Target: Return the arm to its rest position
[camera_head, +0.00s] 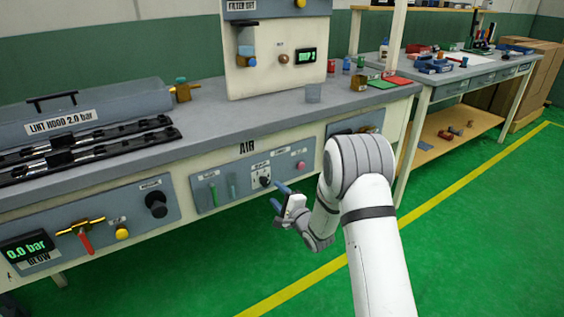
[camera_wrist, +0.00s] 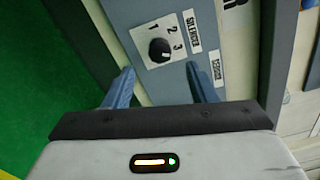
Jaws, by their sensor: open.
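My arm comes in from the lower right of the head view, bent down in front of the workbench. My gripper (camera_head: 279,195) has blue fingers that are apart and empty. It is close to the bench's AIR panel (camera_head: 225,194), near a black rotary knob (camera_head: 265,181) on a white plate. In the wrist view my gripper (camera_wrist: 166,85) shows its two blue fingertips either side of a gap. The black knob (camera_wrist: 159,50), marked 1, 2 and 3 with a SILENCER label, lies beyond that gap. I cannot tell whether a fingertip touches the panel.
The workbench (camera_head: 215,115) carries a grey LINT HOOD box (camera_head: 85,115) and dark rails. A brass valve with a red handle (camera_head: 84,238) sticks out at lower left. A second table (camera_head: 465,75) stands at the back right. The green floor (camera_head: 480,230) at right is clear.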

